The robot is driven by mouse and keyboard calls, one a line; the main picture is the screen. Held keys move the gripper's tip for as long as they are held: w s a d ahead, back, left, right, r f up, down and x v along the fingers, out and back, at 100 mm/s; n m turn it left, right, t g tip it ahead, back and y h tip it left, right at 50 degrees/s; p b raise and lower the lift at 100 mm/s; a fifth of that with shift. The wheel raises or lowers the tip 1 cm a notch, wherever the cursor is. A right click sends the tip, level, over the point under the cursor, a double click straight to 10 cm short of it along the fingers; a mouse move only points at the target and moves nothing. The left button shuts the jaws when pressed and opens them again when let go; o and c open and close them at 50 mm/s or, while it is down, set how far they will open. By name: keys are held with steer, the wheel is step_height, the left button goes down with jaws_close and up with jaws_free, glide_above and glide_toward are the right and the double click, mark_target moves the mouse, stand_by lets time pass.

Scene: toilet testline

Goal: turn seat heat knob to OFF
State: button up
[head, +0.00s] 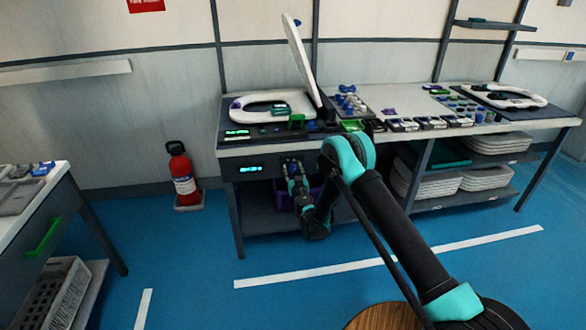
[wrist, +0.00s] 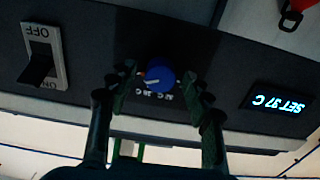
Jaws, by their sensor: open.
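The knob (wrist: 160,79) is a round blue dial with a light pointer mark in the middle of the wrist view. It sits on a dark panel (wrist: 220,65), with white lettering beside it that is partly hidden. My gripper (wrist: 163,84) is open, with one green-padded finger on each side of the knob. I cannot tell whether the fingers touch it. A lit display (wrist: 279,103) reading "SET 37 C" is on the same panel. In the head view my gripper (head: 291,166) is at the front panel of the bench, and the knob is hidden there.
A rocker switch (wrist: 42,65) marked OFF and ON is on the panel. A bench (head: 228,152) carries a toilet seat with raised lid (head: 299,58) and small parts. A red fire extinguisher (head: 181,172) stands left of the bench.

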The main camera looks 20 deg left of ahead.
steer(key=c, duration=1.1)
steer(key=shift+c, duration=0.2)
